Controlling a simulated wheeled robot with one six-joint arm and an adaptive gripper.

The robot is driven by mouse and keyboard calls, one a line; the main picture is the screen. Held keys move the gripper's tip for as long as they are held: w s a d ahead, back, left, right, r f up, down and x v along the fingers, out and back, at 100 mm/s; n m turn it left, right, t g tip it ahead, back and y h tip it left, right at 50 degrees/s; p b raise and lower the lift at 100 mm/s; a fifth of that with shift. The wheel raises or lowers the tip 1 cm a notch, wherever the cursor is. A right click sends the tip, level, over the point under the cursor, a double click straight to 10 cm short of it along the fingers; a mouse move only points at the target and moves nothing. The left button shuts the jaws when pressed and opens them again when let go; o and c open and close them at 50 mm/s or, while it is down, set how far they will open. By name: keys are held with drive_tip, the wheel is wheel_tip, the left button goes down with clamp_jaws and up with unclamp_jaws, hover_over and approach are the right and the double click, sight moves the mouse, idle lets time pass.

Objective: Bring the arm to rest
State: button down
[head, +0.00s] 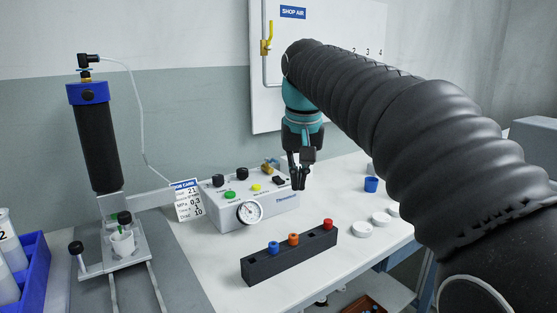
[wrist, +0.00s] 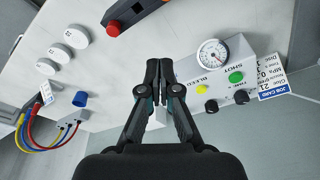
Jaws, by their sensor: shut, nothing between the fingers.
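My gripper (head: 300,180) hangs fingers down from my teal and black arm, above the white table (head: 335,190) beside the right end of the grey control box (head: 238,198). In the wrist view its two fingers (wrist: 159,68) meet at the tips, shut with nothing held. My sleeved black arm crosses the right side of the head view and hides part of the table there. The control box also shows right of the fingers in the wrist view (wrist: 250,68).
A black rack (head: 290,257) with coloured plugs stands in front. White round caps (head: 362,229) and a blue cup (head: 371,185) lie to its right. A dispenser stand with a dark cylinder (head: 98,145) and a blue bin (head: 38,270) are at left.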

drive_tip(key=s+d+f+t, duration=0.1)
drive_tip(key=s+d+f, duration=0.5)
drive_tip(key=s+f, duration=0.3)
drive_tip(key=s+d+f+t, duration=0.2)
drive_tip(key=s+d+f, duration=0.3)
drive_tip(key=s+f, duration=0.5)
drive_tip(key=s, duration=0.4)
drive_tip(key=shift+s+d+f+m, duration=0.2)
drive_tip(key=shift+s+d+m, duration=0.1)
drive_tip(key=shift+s+d, duration=0.1)
drive_tip(key=w+a+r+n+t+y+b, duration=0.1)
drive_tip(key=w+a+r+n+y+b, duration=0.1)
drive_tip(key=w+r, duration=0.5)
drive_tip(key=w+a+r+n+t+y+b, duration=0.1)
drive_tip(key=w+a+r+b, duration=0.3)
drive_tip(key=w, duration=1.2)
drive_tip(key=w+a+r+n+t+y+b, duration=0.1)
drive_tip(key=w+a+r+n+y+b, duration=0.1)
drive_tip(key=w+r, duration=0.9)
drive_tip(key=shift+w+a+r+n+y+b, duration=0.35)
drive_tip(key=shift+a+r+n+b, duration=0.45)
drive_tip(key=shift+a, duration=0.45)
drive_tip(key=shift+f, duration=0.2)
